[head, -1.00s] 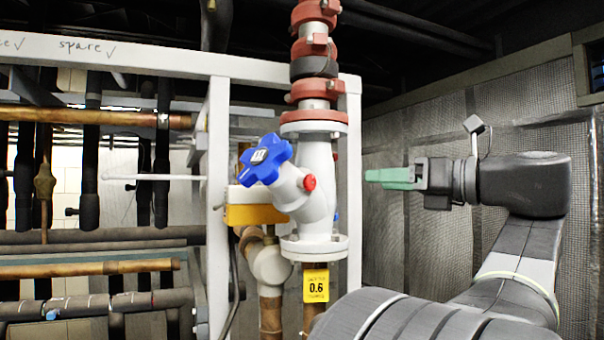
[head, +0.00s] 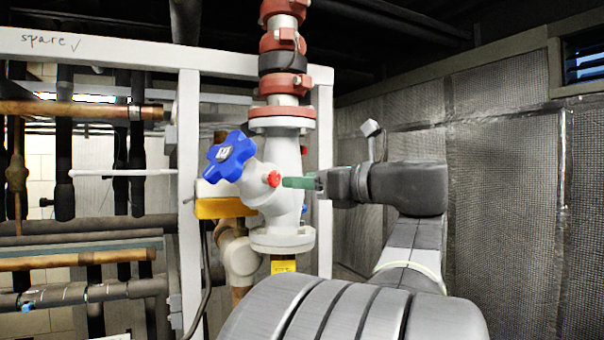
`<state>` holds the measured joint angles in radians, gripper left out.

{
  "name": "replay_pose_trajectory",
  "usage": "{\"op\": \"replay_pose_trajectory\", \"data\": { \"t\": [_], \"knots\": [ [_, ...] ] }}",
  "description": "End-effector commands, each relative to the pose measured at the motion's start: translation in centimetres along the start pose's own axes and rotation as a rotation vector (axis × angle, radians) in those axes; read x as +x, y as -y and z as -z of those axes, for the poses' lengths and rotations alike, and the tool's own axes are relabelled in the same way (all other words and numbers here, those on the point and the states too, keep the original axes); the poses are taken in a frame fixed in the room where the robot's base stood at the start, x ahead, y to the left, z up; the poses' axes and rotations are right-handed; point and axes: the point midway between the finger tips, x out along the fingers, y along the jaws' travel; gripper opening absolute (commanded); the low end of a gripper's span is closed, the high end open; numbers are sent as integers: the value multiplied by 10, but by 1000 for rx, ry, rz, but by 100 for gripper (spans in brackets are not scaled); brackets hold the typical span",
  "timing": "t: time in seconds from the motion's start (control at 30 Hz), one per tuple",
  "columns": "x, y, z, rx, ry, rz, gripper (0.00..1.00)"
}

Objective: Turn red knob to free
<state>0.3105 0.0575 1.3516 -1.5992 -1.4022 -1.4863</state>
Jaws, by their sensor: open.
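My gripper (head: 290,183) has green fingers pointing left at the knob. The fingertips are just to the right of the knob in the picture. I cannot tell whether they touch it or how far apart they are in depth. The gripper is open, but the gap between its fingers is hard to see from this side. No mark of the knob's position can be read.
A blue star handwheel (head: 231,156) sits left of the knob on the same valve. Red-clamped pipe (head: 282,85) rises above it. A white frame post (head: 324,160) stands just behind. A mesh wall (head: 510,200) is at the right.

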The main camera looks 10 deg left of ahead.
Motion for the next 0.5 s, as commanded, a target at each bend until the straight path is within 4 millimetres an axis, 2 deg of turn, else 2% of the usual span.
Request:
{"op": "replay_pose_trajectory", "data": {
  "t": [0.2, 0.5],
  "knots": [
    [32, 0, -2, 2, 0, -4, 52],
    [52, 0, 0, 2, 1, -1, 52]
  ]
}}
